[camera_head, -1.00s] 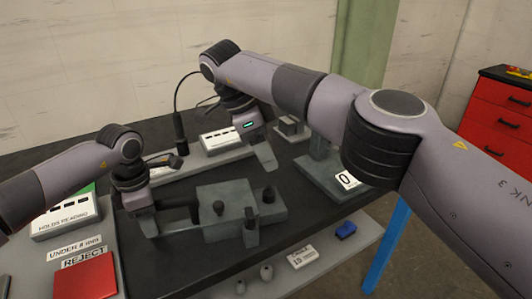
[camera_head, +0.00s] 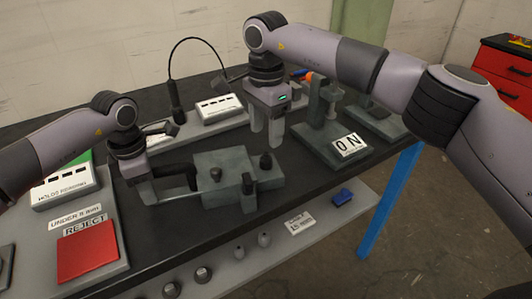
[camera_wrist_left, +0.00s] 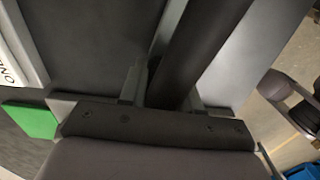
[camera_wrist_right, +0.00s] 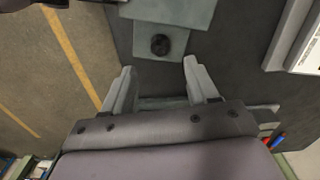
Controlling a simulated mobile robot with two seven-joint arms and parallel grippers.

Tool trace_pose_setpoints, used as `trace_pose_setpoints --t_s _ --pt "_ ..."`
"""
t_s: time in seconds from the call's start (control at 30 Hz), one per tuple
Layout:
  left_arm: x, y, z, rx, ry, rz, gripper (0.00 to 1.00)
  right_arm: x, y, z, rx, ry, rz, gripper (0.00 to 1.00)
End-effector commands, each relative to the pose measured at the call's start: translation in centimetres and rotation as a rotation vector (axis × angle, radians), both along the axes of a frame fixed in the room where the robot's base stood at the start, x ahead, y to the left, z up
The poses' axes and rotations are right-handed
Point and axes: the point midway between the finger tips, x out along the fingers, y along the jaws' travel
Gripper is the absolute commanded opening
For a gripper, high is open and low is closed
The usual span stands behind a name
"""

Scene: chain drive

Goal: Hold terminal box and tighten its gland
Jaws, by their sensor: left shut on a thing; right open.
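The grey-green terminal box (camera_head: 228,176) rests on the dark table with several black knob-like fittings on and around it. I cannot tell for sure which one is the gland; one black round fitting (camera_head: 265,160) is at its back right corner. My left gripper (camera_head: 172,186) is at the box's left side, shut on a dark bar (camera_wrist_left: 205,50), which runs between its fingers in the left wrist view. My right gripper (camera_head: 266,144) points down, open and empty, just behind that corner fitting. The right wrist view shows a black round fitting (camera_wrist_right: 160,44) beyond the open fingers.
A grey-green stand (camera_head: 322,130) with a white label is right of the box. A white-labelled unit (camera_head: 219,108) and a thin curved dark cable (camera_head: 200,40) are behind. A red REJECT plate (camera_head: 88,257) is front left. A pale ledge with small round parts runs along the front.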

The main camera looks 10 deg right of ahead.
Motion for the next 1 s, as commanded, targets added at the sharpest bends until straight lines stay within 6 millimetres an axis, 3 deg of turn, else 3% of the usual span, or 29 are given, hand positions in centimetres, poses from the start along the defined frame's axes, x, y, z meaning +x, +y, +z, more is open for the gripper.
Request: trace_pose_setpoints --t_s 0.1,0.3,0.5,0.77,0.8,0.97,1.0 --pt "0.1 0.0 0.1 -0.001 -0.002 0.002 0.0 -0.1 0.0 -2.7 -0.002 0.004 0.0 0.58" --pt "0.1 0.0 0.2 -0.001 -0.002 0.002 0.0 0.0 0.0 -5.8 -0.001 0.003 -0.001 0.58" --pt "0.1 0.0 0.2 -0.001 -0.002 0.002 0.0 0.0 0.0 -7.3 -0.001 0.001 -0.002 0.58" --pt "0.1 0.0 0.1 -0.001 -0.002 0.002 0.0 0.0 0.0 -7.4 -0.002 -0.001 -0.001 0.58" --pt "0.1 0.0 0.1 -0.001 -0.002 0.002 0.0 0.0 0.0 -7.4 -0.001 0.0 -0.001 0.55" --pt "0.1 0.0 0.1 -0.001 -0.002 0.002 0.0 0.0 0.0 -7.4 -0.001 0.0 -0.001 0.03" --pt "0.1 0.0 0.1 -0.001 -0.002 0.002 0.0 0.0 0.0 -7.4 -0.001 0.0 -0.001 0.02"
